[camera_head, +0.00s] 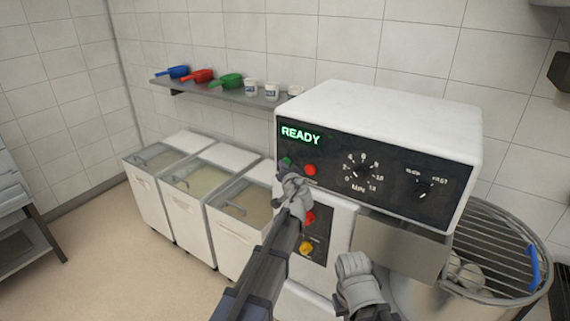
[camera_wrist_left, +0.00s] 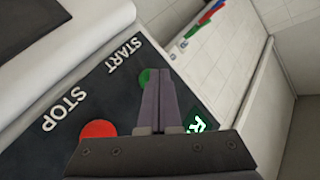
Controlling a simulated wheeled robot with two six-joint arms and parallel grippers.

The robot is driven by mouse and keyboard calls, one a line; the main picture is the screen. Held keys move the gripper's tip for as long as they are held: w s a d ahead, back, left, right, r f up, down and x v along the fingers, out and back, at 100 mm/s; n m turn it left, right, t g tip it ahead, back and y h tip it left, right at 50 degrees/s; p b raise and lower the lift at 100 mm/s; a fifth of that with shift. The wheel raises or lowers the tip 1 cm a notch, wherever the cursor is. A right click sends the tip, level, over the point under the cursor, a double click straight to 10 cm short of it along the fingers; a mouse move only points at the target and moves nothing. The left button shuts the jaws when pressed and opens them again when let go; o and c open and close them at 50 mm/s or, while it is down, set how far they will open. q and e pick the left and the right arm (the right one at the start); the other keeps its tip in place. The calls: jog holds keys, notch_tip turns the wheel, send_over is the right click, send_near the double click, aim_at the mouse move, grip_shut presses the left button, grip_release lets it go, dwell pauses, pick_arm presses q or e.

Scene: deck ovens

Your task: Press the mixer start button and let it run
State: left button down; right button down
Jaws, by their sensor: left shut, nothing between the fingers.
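The mixer (camera_head: 380,105) is a white box with a black control panel. Its display (camera_head: 300,135) reads READY in green. The green start button (camera_head: 286,161) is at the panel's left, beside the red stop button (camera_head: 310,169). In the left wrist view the green button (camera_wrist_left: 145,78), near the word START, is partly hidden by my left fingers; the red button (camera_wrist_left: 98,130) is near STOP. My left gripper (camera_head: 290,180) is shut and empty, its tips close to the green button; I cannot tell whether they touch it. My right gripper (camera_head: 354,266) is lower, before the mixer; its jaws are unclear.
A bowl with a wire guard (camera_head: 495,245) and a blue handle stands at right, with pale lumps inside. More dials and red and yellow controls are on the mixer front. White bins (camera_head: 150,200) stand at left under a shelf (camera_head: 225,93) with scoops and cups.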

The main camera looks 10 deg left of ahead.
dwell(0.6)
pick_arm(q)
jog(key=shift+s+a, duration=0.2)
jog(key=shift+s, duration=0.45)
jog(key=s, duration=0.1)
jog(key=s+a, duration=0.1)
jog(key=s, duration=0.2)
jog(key=shift+s+a, duration=0.35)
dwell(0.4)
jog(key=s+d+f+g+h, duration=0.2)
jog(key=s+d+f+g, duration=0.3)
jog(key=s, duration=0.6)
jog(key=s+d+f+m+g+h, duration=0.1)
jog(key=s+d+f+g, duration=0.4)
jog(key=s, duration=0.6)
jog(key=s+d+f+g+h, duration=0.2)
jog(key=s+d+f+g, duration=0.3)
jog(key=s+f, duration=0.3)
jog(key=s+d, duration=0.1)
jog(key=s, duration=0.3)
jog(key=shift+d+f+h, duration=0.2)
jog(key=shift+f+h, duration=0.15)
jog(key=shift+h, duration=0.05)
